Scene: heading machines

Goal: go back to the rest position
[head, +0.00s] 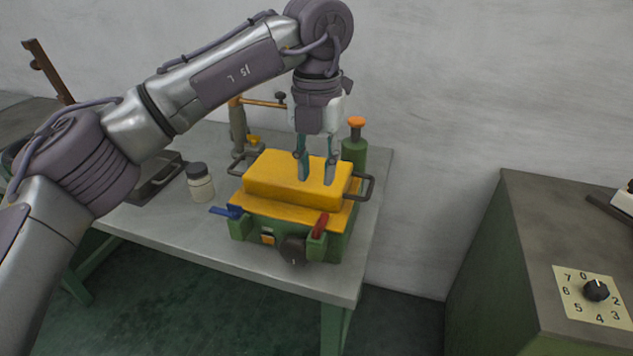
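My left gripper (317,172) points down over the yellow lid of a green and yellow machine (292,185) on the grey table. Its two fingers are spread apart, with nothing visible between them. The fingertips overlap the lid's top in the picture; I cannot tell whether they touch it. My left arm comes in from the left, rises and bends down at the wrist. My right gripper is not in view.
On the grey table (220,248) stand a white jar with a dark lid (200,183), a green bottle with an orange top (355,147) and a clamp-like stand (239,125). A green cabinet with a numbered dial (595,290) is at the right. A wall is behind.

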